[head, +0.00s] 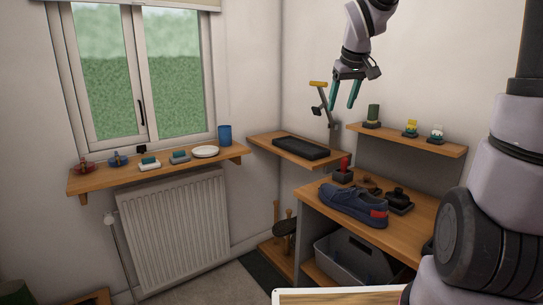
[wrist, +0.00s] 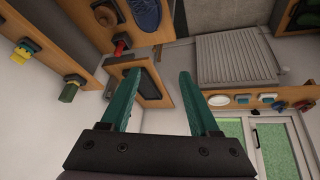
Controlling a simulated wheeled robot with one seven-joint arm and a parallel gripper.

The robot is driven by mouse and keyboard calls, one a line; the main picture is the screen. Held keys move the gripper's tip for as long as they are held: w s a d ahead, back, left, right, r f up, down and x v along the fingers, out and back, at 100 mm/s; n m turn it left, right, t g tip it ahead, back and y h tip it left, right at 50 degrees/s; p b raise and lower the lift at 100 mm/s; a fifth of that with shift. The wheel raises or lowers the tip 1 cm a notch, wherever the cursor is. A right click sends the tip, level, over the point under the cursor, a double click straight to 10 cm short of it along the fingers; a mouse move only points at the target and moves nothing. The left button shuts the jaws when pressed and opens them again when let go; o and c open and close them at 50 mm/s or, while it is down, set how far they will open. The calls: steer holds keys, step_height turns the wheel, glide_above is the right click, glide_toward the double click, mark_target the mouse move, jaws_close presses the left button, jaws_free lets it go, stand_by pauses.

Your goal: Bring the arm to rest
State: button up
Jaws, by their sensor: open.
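My gripper (head: 345,94) hangs in the air in front of the wall in the head view, above the bench and the small shelf with the black tray. Its two teal fingers point down and stand apart, with nothing between them. In the wrist view my gripper (wrist: 160,80) also shows open and empty, the fingers clear of everything. My arm comes down from the top edge of the head view.
A blue shoe (head: 353,204) lies on the wooden bench (head: 413,226). A black tray (head: 300,148) sits on the corner shelf. A yellow-topped lever (head: 318,84) stands near the gripper. A wall shelf (head: 405,138) and the window shelf (head: 110,178) hold small items. A grey bin (head: 345,262) is below.

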steer(key=s+d+r+m, duration=0.1)
steer(key=s+m, duration=0.1)
steer(key=s, duration=0.5)
steer(key=s+d+r+m+t+y, duration=0.1)
steer(key=s+d+m, duration=0.1)
steer(key=s, duration=0.6)
steer(key=s+d+r+m, duration=0.1)
steer(key=s+d+m, duration=0.1)
steer(key=s, duration=0.5)
steer(key=shift+s+r+m+y, duration=0.15)
steer(key=shift+r+m+y, duration=0.1)
steer(key=shift+m+y, duration=0.2)
